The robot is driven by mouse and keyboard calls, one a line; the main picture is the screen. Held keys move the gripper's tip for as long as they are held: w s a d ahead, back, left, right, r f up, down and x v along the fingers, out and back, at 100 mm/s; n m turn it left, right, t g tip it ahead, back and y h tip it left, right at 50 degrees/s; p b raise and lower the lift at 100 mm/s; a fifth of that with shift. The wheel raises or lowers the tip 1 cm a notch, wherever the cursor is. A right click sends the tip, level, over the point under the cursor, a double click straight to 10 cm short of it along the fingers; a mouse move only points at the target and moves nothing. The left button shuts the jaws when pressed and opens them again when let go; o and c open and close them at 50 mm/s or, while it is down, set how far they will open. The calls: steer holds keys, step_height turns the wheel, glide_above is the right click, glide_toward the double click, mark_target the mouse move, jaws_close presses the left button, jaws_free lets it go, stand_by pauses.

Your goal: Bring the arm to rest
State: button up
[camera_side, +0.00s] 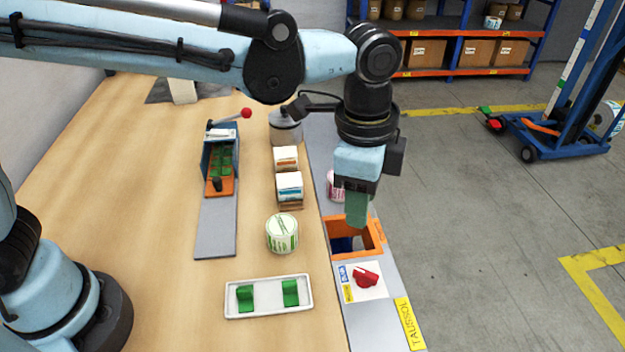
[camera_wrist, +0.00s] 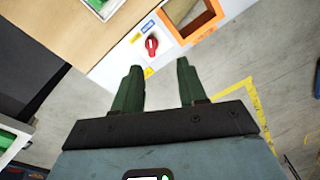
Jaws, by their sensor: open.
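My gripper (camera_side: 357,207) hangs above the orange-framed opening (camera_side: 373,235) at the right edge of the wooden table (camera_side: 160,240). In the wrist view my gripper (camera_wrist: 158,80) shows two green fingers held apart with nothing between them. The orange frame also shows in the wrist view (camera_wrist: 200,24), ahead of the fingers. The fingers look clear of the frame. My arm reaches across the top of the side view from the left.
A red knob (camera_side: 366,279) sits on a panel in front of the opening. A white tray (camera_side: 268,311) holds two green pieces. A white-green roll (camera_side: 282,233), small boxes (camera_side: 289,187) and a lever device (camera_side: 220,160) stand on the table. A blue lift (camera_side: 560,125) stands at right.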

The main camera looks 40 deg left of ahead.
steer(key=s+a+n+t, duration=0.3)
steer(key=a+n, duration=0.4)
steer(key=a, duration=0.6)
steer(key=s+a+n+t, duration=0.2)
steer(key=a+n, duration=0.5)
steer(key=a, duration=0.6)
steer(key=shift+s+a+n+t, duration=0.15)
steer(key=shift+s+n+t, duration=0.2)
steer(key=shift+t, duration=0.55)
